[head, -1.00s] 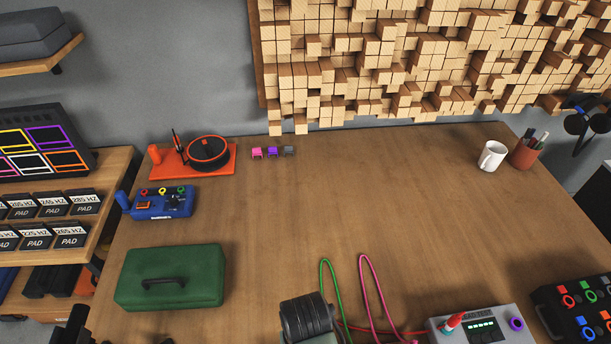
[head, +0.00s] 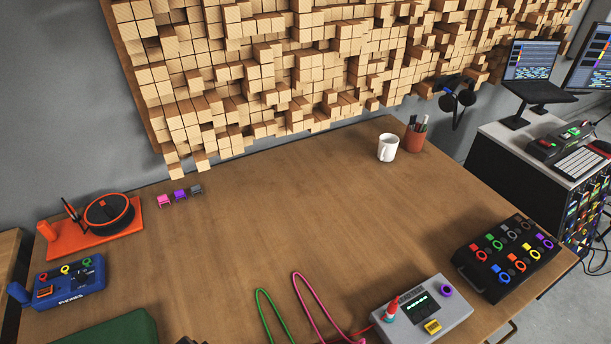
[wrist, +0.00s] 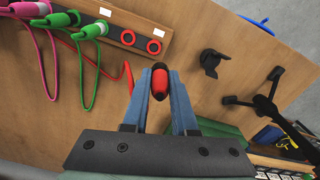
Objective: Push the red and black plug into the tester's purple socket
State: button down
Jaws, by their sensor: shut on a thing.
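In the wrist view my gripper (wrist: 160,90) is shut on the red and black plug (wrist: 160,82), which sits between the two fingertips. The gripper is not clearly visible in the head view. The tester (head: 405,322) is a grey box at the front right of the table in the head view. Its purple socket (head: 446,291) is a ring at its right rear corner and looks empty. I cannot make out the tester in the wrist view.
Green (head: 266,312) and pink (head: 312,305) cables loop up left of the tester. A black box with coloured rings (head: 508,258) stands to its right. A mug (head: 387,148) and pen cup (head: 415,138) are at the back. The table's middle is clear. The wrist view shows a red-ringed panel (wrist: 128,38).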

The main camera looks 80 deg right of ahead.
jog(key=w+a+n, duration=0.6)
jog(key=w+a, duration=0.1)
jog(key=a, duration=0.6)
jog(key=shift+w+a+r+n, duration=0.15)
jog(key=shift+a+r+n, duration=0.1)
jog(key=shift+r+n, duration=0.15)
jog(key=shift+d, duration=0.1)
